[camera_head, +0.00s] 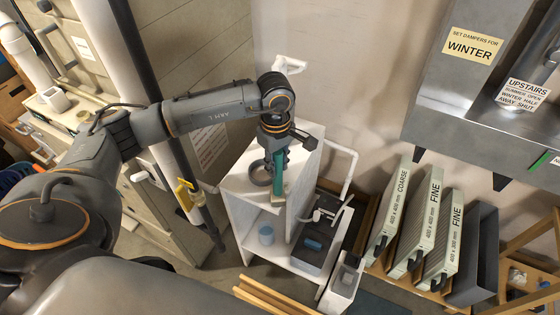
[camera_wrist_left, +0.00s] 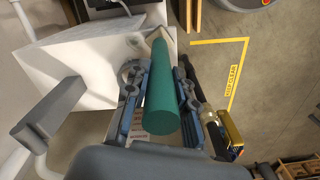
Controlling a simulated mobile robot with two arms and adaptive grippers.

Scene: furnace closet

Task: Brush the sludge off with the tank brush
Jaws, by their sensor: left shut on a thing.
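My left gripper (camera_head: 277,158) is shut on the green handle of the tank brush (camera_head: 279,172) above the white shelf unit (camera_head: 236,183). The brush points down, its pale end (camera_head: 277,199) low by the unit's front edge; I cannot tell whether it touches. In the left wrist view the green handle (camera_wrist_left: 163,100) runs between the fingers (camera_wrist_left: 163,82), with the pale end beyond. I cannot make out any sludge. My right gripper is not in view.
Filter panels (camera_head: 412,222) lean at the right. A pipe with a yellow valve handle (camera_head: 185,194) stands left.

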